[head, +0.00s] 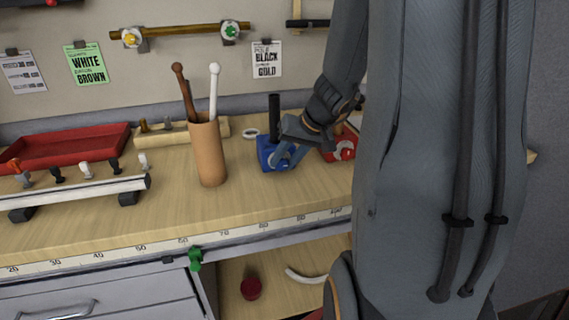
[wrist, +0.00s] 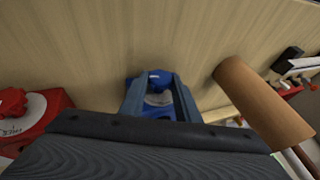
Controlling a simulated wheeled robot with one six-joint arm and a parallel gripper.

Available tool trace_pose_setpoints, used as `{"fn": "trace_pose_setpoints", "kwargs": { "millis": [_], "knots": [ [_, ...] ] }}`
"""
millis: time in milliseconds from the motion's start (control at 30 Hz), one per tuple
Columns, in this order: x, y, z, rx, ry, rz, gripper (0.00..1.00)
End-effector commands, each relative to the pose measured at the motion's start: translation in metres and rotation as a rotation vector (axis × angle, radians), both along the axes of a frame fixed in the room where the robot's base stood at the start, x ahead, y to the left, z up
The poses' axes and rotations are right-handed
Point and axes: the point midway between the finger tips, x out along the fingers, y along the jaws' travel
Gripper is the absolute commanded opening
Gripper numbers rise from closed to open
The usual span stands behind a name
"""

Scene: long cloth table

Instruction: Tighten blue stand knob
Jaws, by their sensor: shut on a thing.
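The blue stand (head: 268,152) stands on the wooden worktop, right of the brown cup, with a black post rising from it. It also shows in the wrist view (wrist: 134,92). Its blue knob (wrist: 158,77) lies between the fingers. My gripper (head: 281,163) reaches in from the right and its two fingers are shut on the knob on the stand's front. In the wrist view, my gripper (wrist: 160,92) has one finger on each side of the knob. The fingers partly hide the knob and the stand's face.
A red stand (head: 343,150) with a red knob is just right of my gripper. The brown cup (head: 208,155) holding sticks stands to the left. A red tray (head: 65,148) and a rail with several pegs (head: 75,193) are farther left. Bare worktop lies in front of the stand.

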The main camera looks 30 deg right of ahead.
Motion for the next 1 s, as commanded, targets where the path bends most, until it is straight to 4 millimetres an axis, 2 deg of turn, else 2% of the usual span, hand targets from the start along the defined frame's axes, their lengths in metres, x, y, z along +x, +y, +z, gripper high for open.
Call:
{"fn": "trace_pose_setpoints", "kwargs": {
  "millis": [200,233,333,667,1000],
  "knots": [
    [0.000,-0.001,0.000,-0.002,0.001,-0.001,0.07],
    [0.000,-0.001,0.000,-0.002,0.001,-0.001,0.32],
    [0.000,0.000,0.000,-0.002,0.001,0.000,0.48],
    [-0.001,0.000,0.002,-0.002,0.000,0.001,0.48],
    [-0.023,-0.011,0.044,-0.003,-0.002,0.000,0.48]
  ]
}}
